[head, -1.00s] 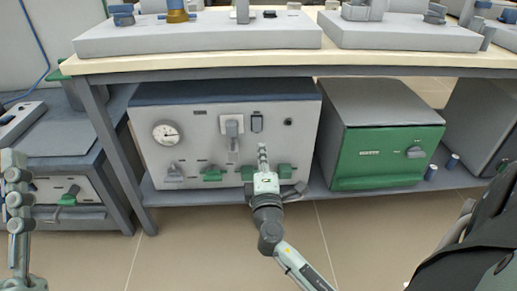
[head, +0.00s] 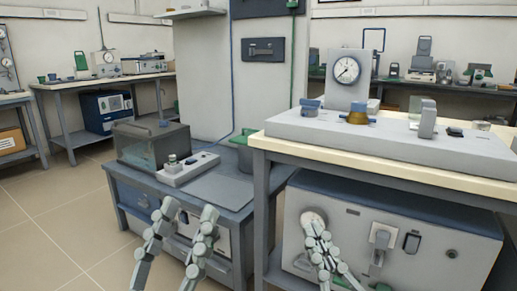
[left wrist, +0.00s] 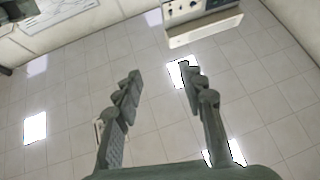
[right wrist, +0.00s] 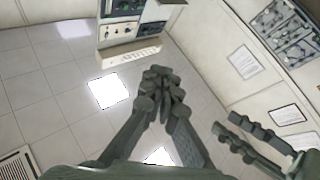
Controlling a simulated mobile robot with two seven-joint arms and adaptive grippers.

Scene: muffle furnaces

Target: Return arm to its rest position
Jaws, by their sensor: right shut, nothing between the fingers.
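My left gripper (head: 182,215) is in the lower left of the head view, its two grey fingers pointing up and spread apart with nothing between them. The left wrist view also shows these fingers (left wrist: 158,75) wide apart over a tiled floor. My right gripper (head: 312,218) is to its right in the head view, its fingers together in front of the grey furnace (head: 440,235). In the right wrist view its fingertips (right wrist: 158,72) meet and hold nothing. The left gripper's fingers (right wrist: 245,132) show at the right of that view.
A pale-topped bench (head: 380,176) with a gauge unit (head: 347,72) stands over the furnace. A low grey table (head: 222,190) with a glass-sided box (head: 150,143) is at centre left. Open tiled floor (head: 50,215) lies at far left.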

